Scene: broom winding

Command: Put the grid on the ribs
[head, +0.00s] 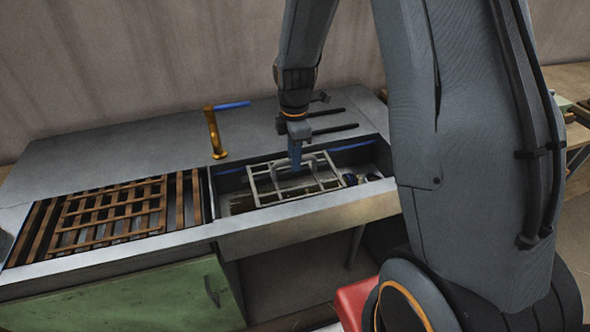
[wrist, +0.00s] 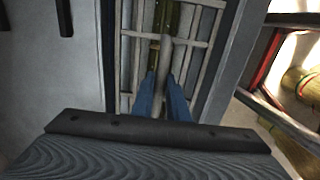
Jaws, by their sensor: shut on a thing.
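A light grey grid (head: 258,188) of thin bars is in or just over the open basin (head: 235,213) in the bench. In the wrist view, the grid (wrist: 204,42) lies below my gripper, with a grey handle standing up from it. My gripper (head: 295,163) points down with its blue fingers on either side of that handle; the fingers also show in the wrist view (wrist: 163,85). It is shut on the grid's handle. I cannot tell whether the grid touches anything beneath. No ribs can be made out for certain under it.
Left of the basin, a brown lattice (head: 110,212) lies over brown slats (head: 180,200). A brass tap-like post (head: 214,133) with a blue lever stands behind. Black bars (head: 333,129) lie on the bench at the back right. A green panel (head: 170,300) is below.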

